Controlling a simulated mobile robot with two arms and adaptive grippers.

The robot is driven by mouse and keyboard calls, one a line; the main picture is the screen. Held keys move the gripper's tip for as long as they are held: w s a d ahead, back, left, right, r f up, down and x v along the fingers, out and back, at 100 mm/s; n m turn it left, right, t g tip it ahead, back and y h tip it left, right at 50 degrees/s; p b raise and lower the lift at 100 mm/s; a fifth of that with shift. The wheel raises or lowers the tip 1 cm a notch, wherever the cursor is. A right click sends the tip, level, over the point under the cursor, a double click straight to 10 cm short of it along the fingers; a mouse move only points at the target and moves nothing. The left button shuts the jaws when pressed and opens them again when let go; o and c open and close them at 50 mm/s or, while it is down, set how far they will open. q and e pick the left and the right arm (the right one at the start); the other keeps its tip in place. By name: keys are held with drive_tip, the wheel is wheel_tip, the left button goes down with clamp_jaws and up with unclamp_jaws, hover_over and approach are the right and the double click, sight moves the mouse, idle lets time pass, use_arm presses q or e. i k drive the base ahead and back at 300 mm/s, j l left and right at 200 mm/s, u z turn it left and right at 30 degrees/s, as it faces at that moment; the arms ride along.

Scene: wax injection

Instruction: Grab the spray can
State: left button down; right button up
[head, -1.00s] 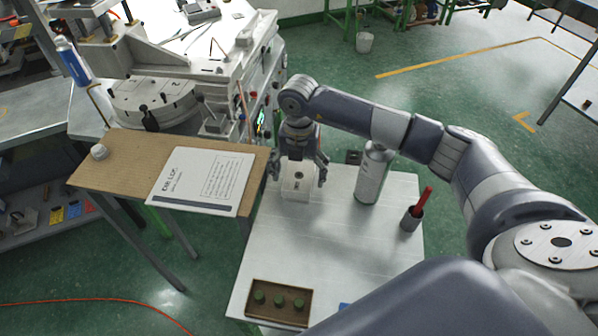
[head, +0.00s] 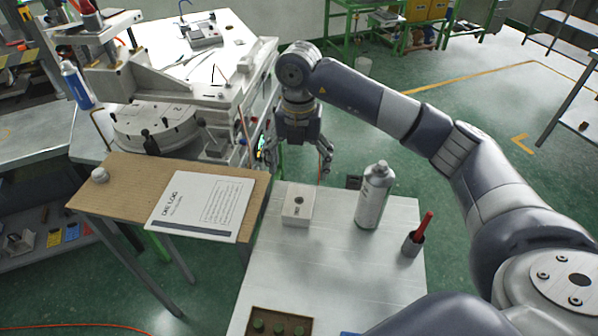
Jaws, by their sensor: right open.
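The spray can (head: 371,199) is a white and grey can standing upright on the white table (head: 330,270), near its far right side. A second can, blue and white (head: 75,86), stands on the grey bench at the far left. My right gripper (head: 299,172) is open and empty. In the picture it is left of the spray can and above the small white box (head: 297,205), apart from both. My left gripper is not in view.
A dark cup with a red-handled tool (head: 413,243) stands right of the can. A wooden board (head: 130,183) with a DIE LOG sheet (head: 197,201) is at left, beside the machine (head: 150,125). A brown tray with green knobs (head: 262,320) lies at the front.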

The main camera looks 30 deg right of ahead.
sight(376, 185)
drive_tip(key=k+j, duration=0.5)
drive_tip(key=k, duration=0.15)
drive_tip(key=k+j, duration=0.5)
drive_tip(key=k, duration=0.2)
